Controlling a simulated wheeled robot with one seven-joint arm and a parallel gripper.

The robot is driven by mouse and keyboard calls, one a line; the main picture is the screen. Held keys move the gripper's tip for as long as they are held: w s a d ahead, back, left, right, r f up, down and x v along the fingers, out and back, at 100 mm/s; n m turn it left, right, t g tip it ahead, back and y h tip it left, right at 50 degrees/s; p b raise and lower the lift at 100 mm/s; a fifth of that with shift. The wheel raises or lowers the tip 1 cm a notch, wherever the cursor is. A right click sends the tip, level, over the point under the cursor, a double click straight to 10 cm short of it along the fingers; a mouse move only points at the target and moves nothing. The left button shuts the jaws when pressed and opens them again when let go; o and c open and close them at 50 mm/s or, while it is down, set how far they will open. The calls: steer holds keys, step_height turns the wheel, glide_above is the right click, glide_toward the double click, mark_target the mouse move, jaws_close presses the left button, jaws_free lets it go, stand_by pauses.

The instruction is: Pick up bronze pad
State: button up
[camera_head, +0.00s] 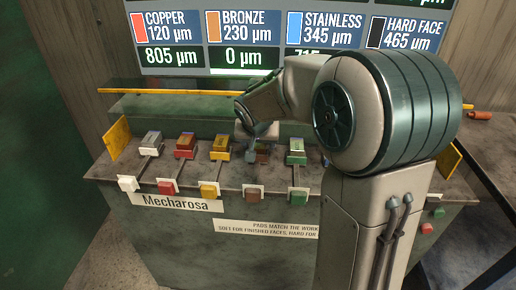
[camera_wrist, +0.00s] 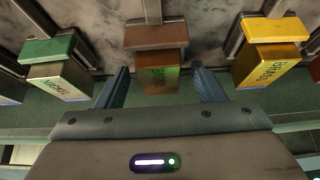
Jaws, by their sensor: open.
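The brown-topped pad (camera_wrist: 157,68) is in the middle of the wrist view, with faint lettering on its face that I cannot read surely. In the head view the brown pad (camera_head: 259,154) sits in the row on the bench, partly hidden by my gripper (camera_head: 257,130). In the wrist view my gripper (camera_wrist: 160,70) is open, one finger on each side of the brown pad's lower end. Gaps show between the fingers and the pad. I cannot tell how deep the fingers reach.
A green pad (camera_wrist: 55,70) marked NICKEL and a yellow pad (camera_wrist: 270,55) marked BRASS flank it. A red pad (camera_head: 185,146) and a white pad (camera_head: 150,145) stand farther left. A screen (camera_head: 222,30) hangs behind; yellow plates (camera_head: 117,139) edge the bench.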

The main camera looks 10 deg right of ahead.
steer(key=shift+c, duration=0.3)
jaws_close()
steer(key=shift+w, duration=0.1)
steer(key=shift+r, duration=0.1)
